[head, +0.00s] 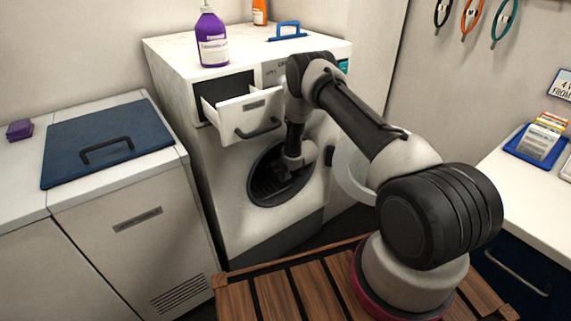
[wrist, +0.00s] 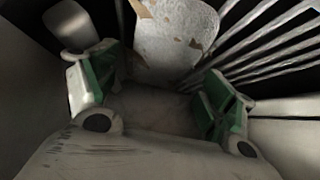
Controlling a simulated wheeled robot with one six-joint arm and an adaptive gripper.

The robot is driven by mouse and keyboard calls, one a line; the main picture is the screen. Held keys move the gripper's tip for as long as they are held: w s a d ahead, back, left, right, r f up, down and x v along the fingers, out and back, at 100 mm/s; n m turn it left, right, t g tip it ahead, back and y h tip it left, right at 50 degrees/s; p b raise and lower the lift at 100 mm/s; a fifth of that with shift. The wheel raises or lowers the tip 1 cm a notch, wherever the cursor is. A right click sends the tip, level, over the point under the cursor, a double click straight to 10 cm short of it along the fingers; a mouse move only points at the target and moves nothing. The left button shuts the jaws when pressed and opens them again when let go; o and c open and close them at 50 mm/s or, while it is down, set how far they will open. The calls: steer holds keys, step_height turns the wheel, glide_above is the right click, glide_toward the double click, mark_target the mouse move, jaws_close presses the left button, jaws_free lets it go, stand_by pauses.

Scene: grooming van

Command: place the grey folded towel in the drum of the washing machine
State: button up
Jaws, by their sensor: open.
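The washing machine (head: 232,225) stands against the back wall with its round door (head: 350,170) swung open to the right. Its dark drum (head: 262,190) shows ribbed slats. My gripper (head: 280,172) reaches into the drum opening. In the wrist view my gripper (wrist: 155,100) has its green-padded fingers spread apart. Beyond the fingertips is a pale, speckled piece (wrist: 178,40) with brown patches; I cannot tell whether it is the towel or part of the drum. Drum slats (wrist: 270,45) show at the right. I cannot make out the grey folded towel for certain in either view.
The machine's top drawer (head: 245,112) is pulled out above the drum. A purple bottle (head: 212,40) and a blue-handled item (head: 287,31) are on top. A cabinet with a blue lid (head: 105,140) stands left. A counter with a blue tray (head: 532,146) is right.

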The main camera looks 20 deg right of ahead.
steer(key=v, duration=0.8)
steer(key=shift+s+r, duration=0.25)
steer(key=shift+r, duration=0.05)
steer(key=s+d+f+g+h, duration=0.25)
steer(key=s+f+g, duration=0.3)
steer(key=s, duration=0.45)
steer(key=s+d+r+m+g, duration=0.1)
steer(key=s+d+r+g, duration=0.1)
steer(key=s+d+r, duration=0.3)
steer(key=s+r+m+t, duration=0.1)
steer(key=s+r, duration=0.9)
steer(key=r, duration=0.6)
steer(key=s+r+t, duration=0.1)
steer(key=s+r, duration=1)
steer(key=r, duration=0.5)
steer(key=s+r+m+t, duration=0.1)
steer(key=s+r, duration=1)
steer(key=r, duration=0.5)
steer(key=shift+a+m, duration=0.3)
steer(key=shift+a, duration=0.2)
